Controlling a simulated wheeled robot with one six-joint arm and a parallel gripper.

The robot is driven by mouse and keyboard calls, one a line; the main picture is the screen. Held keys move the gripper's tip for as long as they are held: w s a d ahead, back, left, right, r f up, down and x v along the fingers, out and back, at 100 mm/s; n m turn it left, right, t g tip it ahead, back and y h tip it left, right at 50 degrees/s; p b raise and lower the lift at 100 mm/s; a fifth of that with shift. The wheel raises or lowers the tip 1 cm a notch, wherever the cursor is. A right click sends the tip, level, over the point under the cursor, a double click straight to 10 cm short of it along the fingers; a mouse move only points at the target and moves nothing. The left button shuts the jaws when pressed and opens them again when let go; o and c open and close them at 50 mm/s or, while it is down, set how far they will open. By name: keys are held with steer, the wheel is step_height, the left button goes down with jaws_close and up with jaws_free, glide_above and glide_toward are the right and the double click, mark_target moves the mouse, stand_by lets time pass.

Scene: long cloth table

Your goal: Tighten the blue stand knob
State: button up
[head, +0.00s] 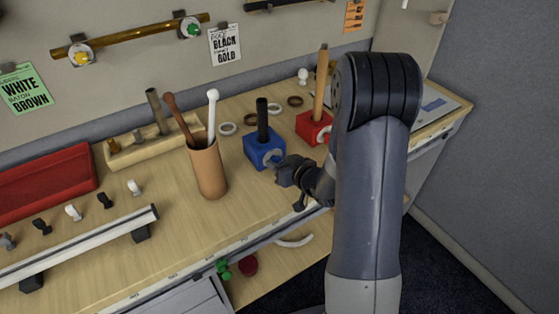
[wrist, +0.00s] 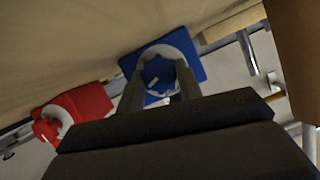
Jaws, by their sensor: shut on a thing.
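The blue stand (head: 262,150) is a block on the wooden table with a dark upright rod (head: 262,117) in its top. My gripper (head: 282,174) is at the block's front right side. In the wrist view, the blue knob (wrist: 158,74) sits in front of a pale ring on the blue stand (wrist: 192,52). The two fingers of my gripper (wrist: 160,88) are on either side of the knob, shut on it. A white mark shows on the knob's face. In the head view my gripper hides the knob.
A red stand (head: 313,126) with a wooden rod stands right of the blue one, close to my arm. A brown cup (head: 208,168) with two sticks stands to its left. Pale and brown rings lie behind. The table's front edge is just below my gripper.

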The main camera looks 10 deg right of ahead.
steer(key=shift+d+m+y+p, duration=0.15)
steer(key=shift+m+y+p, duration=0.8)
steer(key=shift+m, duration=0.25)
steer(key=shift+f+m+y+p, duration=0.1)
steer(key=shift+m+y+p, duration=0.45)
steer(key=shift+m, duration=0.45)
steer(key=o, duration=1)
steer(key=b+v, duration=0.1)
steer(key=v, duration=0.9)
steer(key=shift+s+d, duration=0.25)
steer(key=shift+d, duration=0.05)
steer(key=shift+w, duration=0.1)
